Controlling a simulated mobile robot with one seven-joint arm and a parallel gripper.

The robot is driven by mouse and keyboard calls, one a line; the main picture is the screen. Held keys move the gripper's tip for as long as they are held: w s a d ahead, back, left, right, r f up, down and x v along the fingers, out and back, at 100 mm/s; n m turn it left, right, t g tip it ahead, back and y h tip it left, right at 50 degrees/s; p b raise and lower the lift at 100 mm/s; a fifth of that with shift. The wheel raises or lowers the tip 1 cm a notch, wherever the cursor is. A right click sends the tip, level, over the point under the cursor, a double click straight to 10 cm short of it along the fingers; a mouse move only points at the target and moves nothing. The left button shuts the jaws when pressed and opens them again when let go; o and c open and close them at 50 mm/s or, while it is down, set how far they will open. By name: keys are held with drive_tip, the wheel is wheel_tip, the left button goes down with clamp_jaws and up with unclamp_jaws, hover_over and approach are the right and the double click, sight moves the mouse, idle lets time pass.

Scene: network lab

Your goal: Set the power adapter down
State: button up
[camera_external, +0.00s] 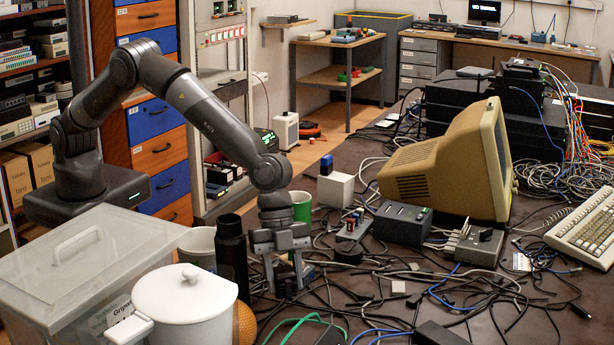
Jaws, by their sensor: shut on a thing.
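My gripper (284,276) points straight down over the dark cable-strewn table, left of its middle. Its fingers are shut on a small dark block, which I take to be the power adapter (288,280). The block is partly hidden by the fingers and blends with the cables. It is low, close to the tabletop; I cannot tell whether it touches the table.
A black cylinder (231,252), a white lidded pot (186,302) and a clear lidded bin (85,262) stand left of my gripper. A green cup (301,206) is just behind it. A dark switch box (402,222) and a beige monitor (440,165) are to the right. Loose cables cover the front.

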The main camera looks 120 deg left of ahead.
sight(285, 318)
drive_tip(key=shift+f, duration=2.9)
drive_tip(key=shift+f, duration=0.1)
drive_tip(key=o, duration=1.1)
drive_tip(key=shift+f, duration=0.1)
drive_tip(key=v, duration=1.2)
drive_tip(key=shift+r, duration=0.2)
